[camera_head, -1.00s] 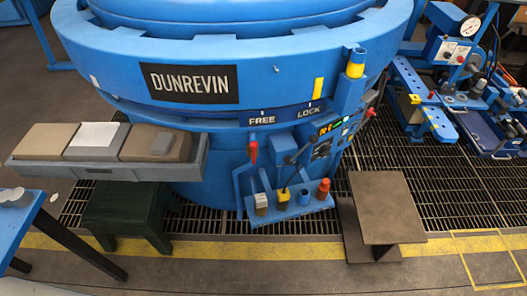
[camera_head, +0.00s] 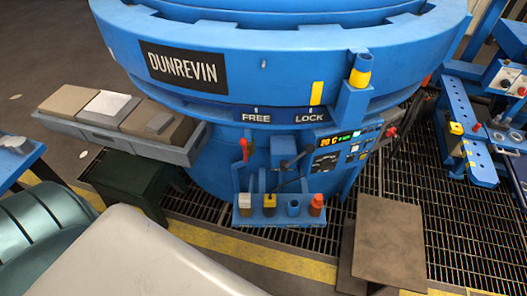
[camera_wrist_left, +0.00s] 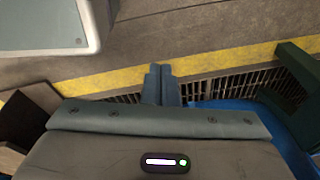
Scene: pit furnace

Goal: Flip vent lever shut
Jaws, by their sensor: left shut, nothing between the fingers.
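The blue furnace (camera_head: 280,50) carries a FREE/LOCK strip (camera_head: 283,116). A red-handled lever (camera_head: 244,149) hangs below FREE. Another red-tipped lever (camera_head: 392,132) sticks out right of the control panel (camera_head: 345,145). A thin dark lever (camera_head: 291,180) shows below the small blue box (camera_head: 284,146). I cannot read which of them is the vent lever. My left gripper (camera_wrist_left: 161,70) is shut and empty in the left wrist view, over the grating and yellow floor line, touching nothing visible. It is not visible in the head view. My right gripper is not in view.
A shelf (camera_head: 90,133) with flat blocks juts out at the left, above a dark green stool (camera_head: 135,183). A small rack (camera_head: 283,218) with coloured items sits below the panel. A brown stand (camera_head: 390,240) stands front right. Blue machinery (camera_head: 470,130) stands at the right.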

